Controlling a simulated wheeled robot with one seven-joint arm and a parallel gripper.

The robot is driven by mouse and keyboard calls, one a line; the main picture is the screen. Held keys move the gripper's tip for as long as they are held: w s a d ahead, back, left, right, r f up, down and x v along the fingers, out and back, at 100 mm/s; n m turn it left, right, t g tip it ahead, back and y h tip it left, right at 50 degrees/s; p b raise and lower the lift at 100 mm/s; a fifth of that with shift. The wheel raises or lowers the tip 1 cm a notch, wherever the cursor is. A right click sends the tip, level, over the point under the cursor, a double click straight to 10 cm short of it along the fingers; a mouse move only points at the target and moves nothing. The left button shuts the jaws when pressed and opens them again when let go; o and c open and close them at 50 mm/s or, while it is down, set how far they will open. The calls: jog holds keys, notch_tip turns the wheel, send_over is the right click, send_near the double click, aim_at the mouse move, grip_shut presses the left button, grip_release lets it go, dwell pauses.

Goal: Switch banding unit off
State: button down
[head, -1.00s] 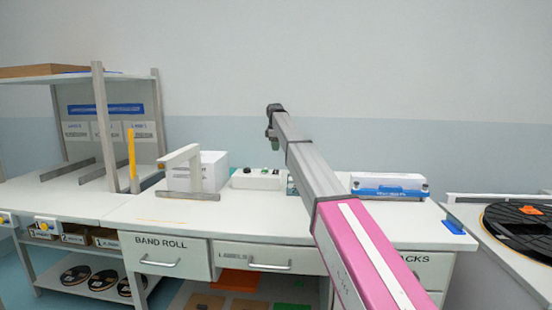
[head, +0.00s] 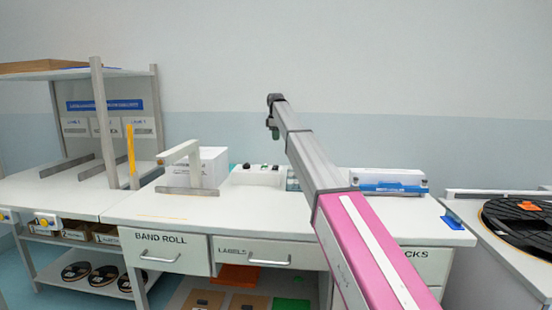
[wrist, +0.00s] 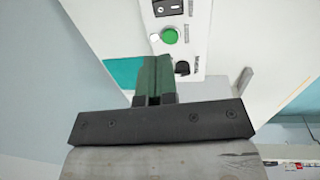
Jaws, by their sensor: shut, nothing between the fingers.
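The white control box (head: 258,177) sits at the back of the white bench, beside a white arch-shaped frame (head: 182,165). In the wrist view its panel (wrist: 197,45) carries a black rocker switch (wrist: 168,8), a round green button (wrist: 169,36) and a dark knob (wrist: 182,68). The switch is partly cut off by the top edge, and I cannot tell its position. My gripper (wrist: 155,62) is shut and empty, its dark green fingertips appearing just below and left of the green button. In the head view my gripper (head: 273,132) is above the bench, higher in the picture than the box.
A white and blue device (head: 388,182) stands on the bench to the right. A white box (head: 213,166) is behind the arch. A shelf rack (head: 105,100) rises at left; a black reel (head: 520,218) lies at far right. The bench front is clear.

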aim_at(276, 167)
jog(key=shift+f, duration=0.1)
jog(key=f, duration=0.4)
jog(key=w+f, duration=0.1)
jog(key=f, duration=0.8)
jog(key=shift+w+f, duration=0.35)
jog(key=shift+f, duration=0.05)
jog(key=shift+f, duration=0.25)
jog(key=shift+s, duration=0.1)
jog(key=shift+s+r, duration=0.2)
jog(key=shift+s, duration=0.45)
